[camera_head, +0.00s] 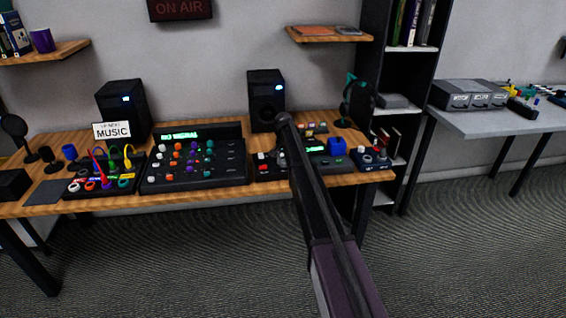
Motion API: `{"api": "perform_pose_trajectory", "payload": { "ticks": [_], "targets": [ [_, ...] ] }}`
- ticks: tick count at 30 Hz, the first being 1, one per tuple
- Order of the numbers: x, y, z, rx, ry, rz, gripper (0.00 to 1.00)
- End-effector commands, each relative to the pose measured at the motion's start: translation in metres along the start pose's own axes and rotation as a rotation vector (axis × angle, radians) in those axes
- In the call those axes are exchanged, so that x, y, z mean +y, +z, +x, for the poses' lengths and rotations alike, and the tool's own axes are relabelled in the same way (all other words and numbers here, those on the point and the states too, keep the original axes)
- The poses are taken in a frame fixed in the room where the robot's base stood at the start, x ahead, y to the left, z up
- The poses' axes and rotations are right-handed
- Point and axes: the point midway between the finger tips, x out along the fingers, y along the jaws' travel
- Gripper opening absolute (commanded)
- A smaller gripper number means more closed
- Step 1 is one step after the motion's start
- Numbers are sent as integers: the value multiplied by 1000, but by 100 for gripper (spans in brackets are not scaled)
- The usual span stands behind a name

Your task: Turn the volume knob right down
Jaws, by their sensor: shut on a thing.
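A black mixing console (196,182) with several coloured knobs and a green lit display stands mid-desk. A second dark unit (265,176) with small controls and a green display lies right of it, partly hidden by my arm. A small dark box (373,163) with round knobs sits at the desk's right end. Labels are too small to tell which knob is the volume knob. My arm rises from the bottom right and crosses in front of the second unit. My gripper cannot be made out; the arm hides what is behind it.
Two black speakers (123,106) (266,97) stand at the back of the wooden desk (140,198). A box with coloured cables (100,186) lies left, below a MUSIC sign (112,130). Headphones (358,102) hang at the right. A grey table (480,122) stands far right.

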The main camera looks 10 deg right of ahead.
Motion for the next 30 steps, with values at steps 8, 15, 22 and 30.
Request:
{"api": "perform_pose_trajectory", "payload": {
  "ticks": [8, 15, 22, 30],
  "targets": [
    [1, -1, 0, 2, 3, -260, 0],
    [1, -1, 0, 2, 3, -488, 0],
    [0, -1, 0, 2, 3, -703, 0],
    [0, -1, 0, 2, 2, -903, 0]
  ]
}}
